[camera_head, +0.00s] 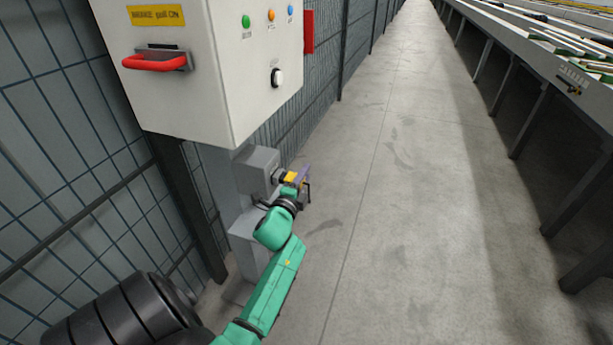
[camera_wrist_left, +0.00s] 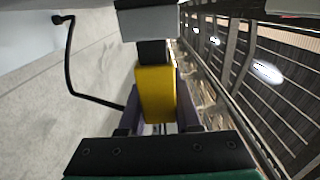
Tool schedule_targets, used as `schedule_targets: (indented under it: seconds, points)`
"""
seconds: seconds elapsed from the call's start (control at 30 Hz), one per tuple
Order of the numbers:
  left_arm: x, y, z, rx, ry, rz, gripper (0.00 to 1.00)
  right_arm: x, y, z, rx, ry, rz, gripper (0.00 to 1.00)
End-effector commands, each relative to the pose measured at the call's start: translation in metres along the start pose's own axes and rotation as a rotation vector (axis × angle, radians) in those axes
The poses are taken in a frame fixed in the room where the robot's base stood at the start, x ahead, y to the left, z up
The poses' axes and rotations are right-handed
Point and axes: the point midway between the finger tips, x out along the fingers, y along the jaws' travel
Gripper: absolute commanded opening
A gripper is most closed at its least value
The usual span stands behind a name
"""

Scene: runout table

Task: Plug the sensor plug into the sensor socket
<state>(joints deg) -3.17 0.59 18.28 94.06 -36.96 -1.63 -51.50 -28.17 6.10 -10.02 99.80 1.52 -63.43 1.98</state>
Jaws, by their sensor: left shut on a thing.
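The yellow sensor plug (camera_head: 291,177) is held in my left gripper (camera_head: 297,178) beside a grey box on a stand. In the left wrist view the yellow plug body (camera_wrist_left: 155,95) sits between the purple fingers, which are shut on it. A black part (camera_wrist_left: 152,52) lies between the yellow body and the grey box (camera_wrist_left: 147,22). The grey box (camera_head: 257,170) appears to carry the sensor socket, on its side facing the plug. The socket opening is hidden, and I cannot tell whether the plug is inside it. My right gripper is not in view.
A white control cabinet (camera_head: 180,75) with a red handle (camera_head: 154,63) overhangs the grey box. Mesh fence (camera_head: 60,130) runs behind it. A black cable (camera_wrist_left: 70,70) loops left of the plug. The floor (camera_head: 400,200) is clear; the runout table (camera_head: 540,60) stands right.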

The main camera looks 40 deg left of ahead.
Motion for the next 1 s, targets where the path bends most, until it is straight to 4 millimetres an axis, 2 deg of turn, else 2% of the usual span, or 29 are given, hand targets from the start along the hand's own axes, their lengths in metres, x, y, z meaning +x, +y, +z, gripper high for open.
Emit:
schedule_targets:
  seconds: [0.77,0.8,0.87,0.9,1.0]
  points:
    - [0.0,-0.001,0.018,0.001,-0.002,-0.001,0.0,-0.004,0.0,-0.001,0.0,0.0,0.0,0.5]
    - [0.0,-0.001,0.018,0.001,-0.002,-0.001,0.36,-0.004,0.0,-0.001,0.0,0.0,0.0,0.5]
    - [0.0,-0.001,0.018,0.001,-0.002,-0.001,0.59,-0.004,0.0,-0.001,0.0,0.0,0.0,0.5]
    - [0.0,-0.001,0.018,0.001,-0.002,-0.001,0.67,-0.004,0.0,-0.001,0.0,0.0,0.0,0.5]
    - [0.0,-0.001,0.017,0.001,-0.001,-0.001,0.67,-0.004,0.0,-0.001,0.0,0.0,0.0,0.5]
